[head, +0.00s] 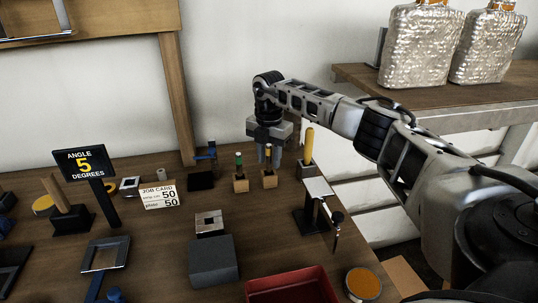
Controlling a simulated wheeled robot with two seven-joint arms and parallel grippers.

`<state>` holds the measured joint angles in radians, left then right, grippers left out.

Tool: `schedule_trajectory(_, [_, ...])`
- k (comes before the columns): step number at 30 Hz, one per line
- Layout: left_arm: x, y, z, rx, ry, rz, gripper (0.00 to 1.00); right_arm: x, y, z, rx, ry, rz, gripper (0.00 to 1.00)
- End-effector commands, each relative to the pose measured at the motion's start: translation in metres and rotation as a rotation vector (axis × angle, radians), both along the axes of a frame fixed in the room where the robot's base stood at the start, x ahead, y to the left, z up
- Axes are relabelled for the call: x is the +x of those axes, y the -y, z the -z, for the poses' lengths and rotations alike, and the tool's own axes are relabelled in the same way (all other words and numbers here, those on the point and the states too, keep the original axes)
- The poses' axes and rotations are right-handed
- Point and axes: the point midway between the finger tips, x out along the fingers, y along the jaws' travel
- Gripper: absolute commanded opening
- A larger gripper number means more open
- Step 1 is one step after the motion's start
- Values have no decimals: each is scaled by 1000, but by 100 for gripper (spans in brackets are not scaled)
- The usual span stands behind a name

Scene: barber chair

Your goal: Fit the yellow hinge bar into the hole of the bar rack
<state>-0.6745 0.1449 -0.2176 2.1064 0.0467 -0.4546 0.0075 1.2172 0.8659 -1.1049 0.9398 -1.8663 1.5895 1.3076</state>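A yellow bar (308,143) stands nearly upright in a small block (305,170) near the table's back right edge. I cannot tell whether this block is the bar rack; its hole is not visible. My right gripper (269,155) points down just left of the yellow bar and apart from it. Its two fingers show slightly apart, above and behind a small orange-topped piece in a wooden block (269,181). I see nothing held between them. My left gripper is not in view.
A green-topped piece in a wooden block (240,184) stands left of my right gripper. A raised white plate on a stand (318,187) is in front of the yellow bar. A grey block (213,261), red tray (290,284) and round orange-topped tin (363,284) lie nearer.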

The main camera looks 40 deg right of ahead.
Motion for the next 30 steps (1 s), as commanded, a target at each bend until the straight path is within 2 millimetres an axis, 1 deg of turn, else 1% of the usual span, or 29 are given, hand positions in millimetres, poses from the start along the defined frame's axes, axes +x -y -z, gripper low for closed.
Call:
schedule_trajectory(8, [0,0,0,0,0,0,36,0,0,-1,0,1,0,36])
schedule_trajectory(11, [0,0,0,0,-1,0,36,1,0,-6,0,3,0,36])
schedule_trajectory(14, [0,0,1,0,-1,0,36,1,0,-19,0,4,0,36])
schedule_trajectory(24, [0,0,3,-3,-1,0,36,1,0,-91,0,5,0,36])
schedule_trajectory(27, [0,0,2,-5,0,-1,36,1,0,-107,0,5,-1,36])
schedule_trajectory(30, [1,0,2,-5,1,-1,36,1,0,-117,0,3,0,36])
